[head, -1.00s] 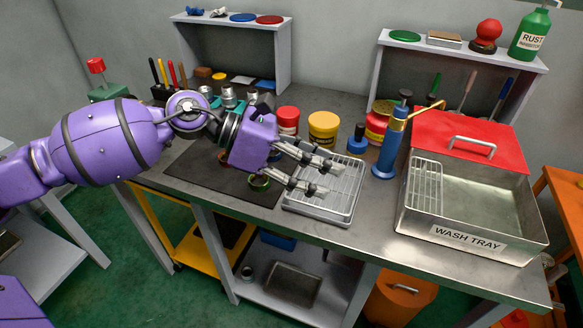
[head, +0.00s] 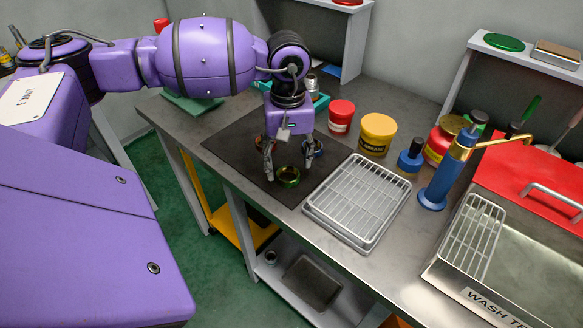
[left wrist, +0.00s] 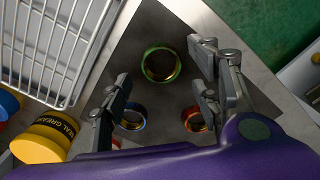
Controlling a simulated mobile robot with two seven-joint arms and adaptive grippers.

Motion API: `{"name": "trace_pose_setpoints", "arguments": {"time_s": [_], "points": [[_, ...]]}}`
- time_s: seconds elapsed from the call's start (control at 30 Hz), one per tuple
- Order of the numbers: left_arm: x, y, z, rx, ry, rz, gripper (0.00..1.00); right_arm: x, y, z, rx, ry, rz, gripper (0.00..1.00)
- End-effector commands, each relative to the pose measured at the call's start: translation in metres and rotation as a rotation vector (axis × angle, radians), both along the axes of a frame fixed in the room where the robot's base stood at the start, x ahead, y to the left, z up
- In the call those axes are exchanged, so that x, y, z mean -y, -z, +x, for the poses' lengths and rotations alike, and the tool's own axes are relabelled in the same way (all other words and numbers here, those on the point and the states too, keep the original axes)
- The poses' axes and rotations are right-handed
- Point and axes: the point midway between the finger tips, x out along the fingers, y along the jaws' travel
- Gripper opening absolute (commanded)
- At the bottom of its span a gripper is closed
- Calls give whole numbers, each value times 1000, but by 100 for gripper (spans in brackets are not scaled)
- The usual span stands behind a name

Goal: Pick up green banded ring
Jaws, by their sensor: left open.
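The green banded ring (head: 288,175) lies on the dark mat (head: 240,138) near its front right edge. It also shows in the left wrist view (left wrist: 160,65), with a brass-coloured inside. A blue banded ring (left wrist: 132,117) and an orange-red banded ring (left wrist: 195,119) lie on the same mat, nearer the gripper's base in the left wrist view. My left gripper (head: 289,160) points down over the mat, open and empty. In the left wrist view its fingers (left wrist: 160,70) stand apart, with the green ring visible between and beyond them. My right gripper is not in view.
A wire rack on a tray (head: 358,200) stands right of the mat. Behind it are a red tub (head: 341,116), a yellow grease tub (head: 377,134) and a blue pump bottle (head: 445,172). The wash tray (head: 485,295) is at far right.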

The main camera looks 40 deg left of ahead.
Motion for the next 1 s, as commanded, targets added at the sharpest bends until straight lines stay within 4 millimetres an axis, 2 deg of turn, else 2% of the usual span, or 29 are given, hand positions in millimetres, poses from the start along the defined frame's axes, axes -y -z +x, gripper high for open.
{"name": "trace_pose_setpoints", "arguments": {"time_s": [0.1,0.23,0.53,0.9,1.0], "points": [[2,18,4,-2,-1,-2,57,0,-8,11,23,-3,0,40],[1,33,3,-1,-1,-1,57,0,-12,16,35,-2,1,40],[2,38,4,-1,-1,-2,56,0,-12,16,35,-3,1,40],[2,38,4,1,-1,-2,8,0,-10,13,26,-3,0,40],[2,38,4,1,-1,-2,8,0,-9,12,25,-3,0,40]]}}
